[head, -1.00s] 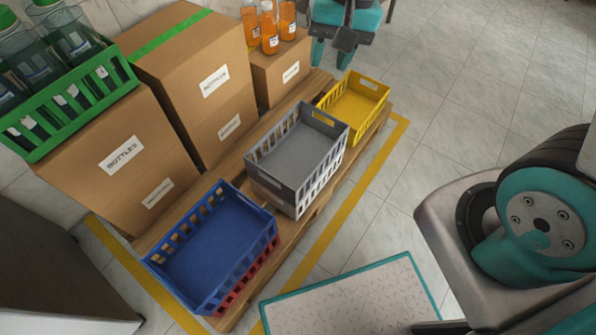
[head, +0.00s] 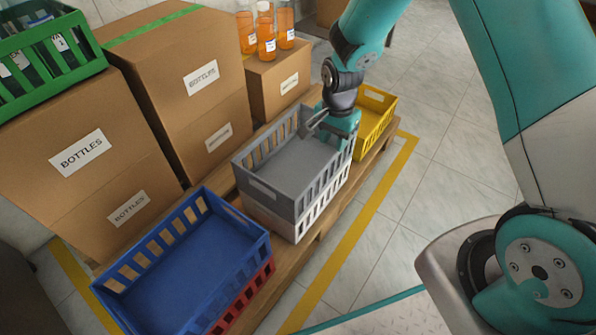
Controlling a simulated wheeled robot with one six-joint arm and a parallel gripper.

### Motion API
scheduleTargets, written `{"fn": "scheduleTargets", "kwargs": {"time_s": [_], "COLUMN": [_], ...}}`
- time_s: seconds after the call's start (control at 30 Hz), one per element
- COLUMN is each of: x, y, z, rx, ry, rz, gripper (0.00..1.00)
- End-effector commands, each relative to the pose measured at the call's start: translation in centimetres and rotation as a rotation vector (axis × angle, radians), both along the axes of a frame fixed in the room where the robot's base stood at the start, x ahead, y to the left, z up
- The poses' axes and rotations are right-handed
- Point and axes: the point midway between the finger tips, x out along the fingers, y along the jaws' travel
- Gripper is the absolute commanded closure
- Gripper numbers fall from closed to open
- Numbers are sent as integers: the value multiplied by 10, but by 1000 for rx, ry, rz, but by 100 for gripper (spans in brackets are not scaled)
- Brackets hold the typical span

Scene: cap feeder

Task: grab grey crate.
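The grey crate (head: 291,172) is an open, empty box with slotted sides. It sits stacked on a white crate (head: 318,213) in the middle of the wooden pallet. My gripper (head: 326,124) is at the crate's far right end, at the rim between it and the yellow crate. A dark finger part shows over the inside of the rim. The teal gripper body covers part of that end wall and hides the other finger, so I cannot tell whether it is open or closed on the rim.
A yellow crate (head: 377,108) stands just behind my gripper. A blue crate (head: 190,262) on a red crate (head: 247,301) stands in front. Cardboard boxes (head: 205,125) with bottles line the left. Floor to the right is clear.

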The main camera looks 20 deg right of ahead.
Motion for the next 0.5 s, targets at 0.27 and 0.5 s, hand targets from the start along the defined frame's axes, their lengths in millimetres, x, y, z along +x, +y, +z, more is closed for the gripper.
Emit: {"fn": "scheduleTargets", "kwargs": {"time_s": [0.27,0.5], "x": [0,-4], "y": [1,5], "z": [-37,-59], "rx": [1,0], "ry": [-1,1], "rz": [1,3], "gripper": [64,64]}}
